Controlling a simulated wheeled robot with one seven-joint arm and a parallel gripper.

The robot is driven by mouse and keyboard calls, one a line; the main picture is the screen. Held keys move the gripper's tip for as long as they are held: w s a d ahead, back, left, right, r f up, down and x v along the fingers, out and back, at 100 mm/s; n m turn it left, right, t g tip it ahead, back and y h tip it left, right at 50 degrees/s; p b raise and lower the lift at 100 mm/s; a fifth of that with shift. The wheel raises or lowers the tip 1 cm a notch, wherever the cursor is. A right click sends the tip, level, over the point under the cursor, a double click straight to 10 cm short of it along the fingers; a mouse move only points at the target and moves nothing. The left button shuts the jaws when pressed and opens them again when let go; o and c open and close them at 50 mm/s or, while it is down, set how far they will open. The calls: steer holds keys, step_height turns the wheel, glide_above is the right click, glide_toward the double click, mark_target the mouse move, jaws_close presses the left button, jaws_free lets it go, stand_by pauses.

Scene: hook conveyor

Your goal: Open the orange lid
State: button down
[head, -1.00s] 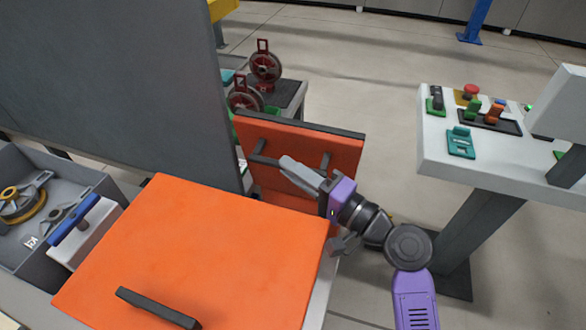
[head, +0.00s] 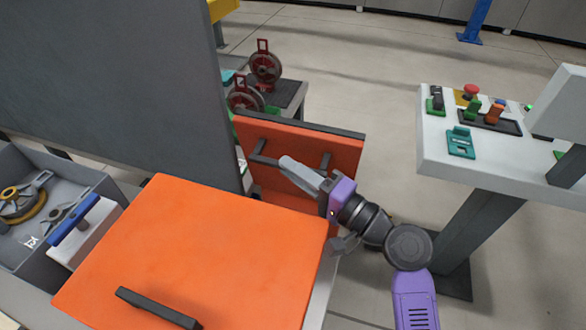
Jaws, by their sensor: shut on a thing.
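One orange lid (head: 262,225) lies flat in the foreground, with a dark bar handle (head: 158,308) near its front edge. A second orange panel (head: 345,157) stands upright behind it, with a dark edge along its top and a dark handle (head: 262,159) on the side facing me. My gripper (head: 292,168) is at this upright panel, its grey finger across the handle bar. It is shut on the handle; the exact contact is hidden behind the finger. The flat lid's handle is free, well away from my gripper.
A tall grey panel (head: 110,85) stands at the left behind the flat lid. A grey bin (head: 20,178) with metal parts and a blue-handled box (head: 85,232) lie left. Red wheeled parts (head: 264,68) sit behind. A white control console (head: 437,152) stands right; floor between is clear.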

mark_target(304, 140)
steer(key=w+p, duration=0.1)
steer(key=w+d+r+m+p, duration=0.1)
steer(key=p, duration=0.1)
steer(key=w+r+m+p, duration=0.1)
steer(key=w+p, duration=0.1)
steer(key=shift+d+r+h, duration=0.25)
steer(key=shift+d+h, duration=0.15)
steer(key=shift+w+d+f+m+b, duration=0.15)
steer(key=shift+w+d, duration=0.1)
steer(key=shift+w, duration=0.4)
steer(key=shift+w+d+f+m+b, duration=0.1)
steer(key=shift+w+d+m+b, duration=0.1)
steer(key=shift+w, duration=0.4)
steer(key=shift+w+d+r, duration=0.2)
steer(key=shift+w, duration=0.25)
